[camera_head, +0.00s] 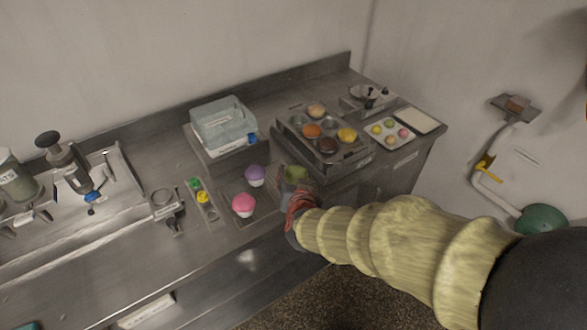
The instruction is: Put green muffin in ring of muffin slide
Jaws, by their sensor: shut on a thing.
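The green muffin (295,172) is at the end of my arm, near the front of the steel counter. My gripper (298,188) is shut on it, and the gripper and arm hide its lower part. I cannot tell how far above the counter it is. A small metal ring (161,197) with a dark handled part below it lies well to the left, near a narrow tray with green and yellow pieces (204,201). It looks like the muffin slide's ring, but the view is too small to be sure.
A purple muffin (255,175) and a pink muffin (243,205) stand on a flat tray (262,214) left of my gripper. A muffin tin (301,136) and a pale-blue lidded box (223,122) stand behind. A press-like device (72,165) is at far left.

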